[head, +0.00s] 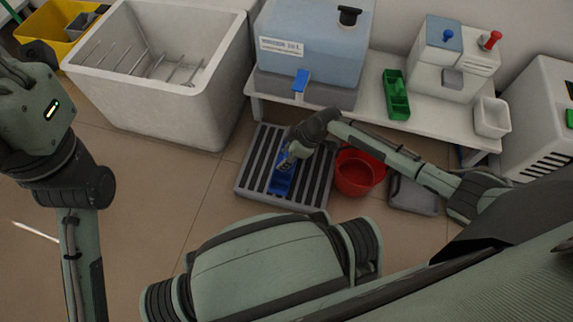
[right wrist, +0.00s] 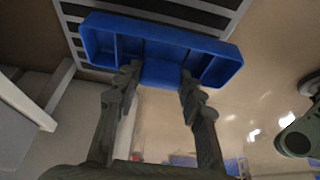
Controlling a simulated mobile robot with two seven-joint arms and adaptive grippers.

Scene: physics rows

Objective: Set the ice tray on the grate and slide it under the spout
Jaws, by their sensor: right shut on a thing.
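The blue ice tray (head: 281,183) has open compartments and shows over the dark slatted grate (head: 326,170) on the floor. My right gripper (head: 287,162) is shut on it. In the right wrist view the tray (right wrist: 218,68) is between the fingers (right wrist: 158,76), and the grate (right wrist: 62,82) shows behind it. I cannot tell whether the tray touches the slats. The blue spout (head: 300,82) sticks out from the front of the blue-grey tank (head: 313,40), above and behind the grate. My left arm is at the left edge; its fingers do not show.
A red bucket (head: 358,176) stands close to the grate's right side, with a grey flat tray (head: 414,196) beyond. A white tub (head: 215,105) stands at left. The low bench (head: 440,118) carries a green tray (head: 396,98) and a white dispenser (head: 437,75). Floor left of the grate is clear.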

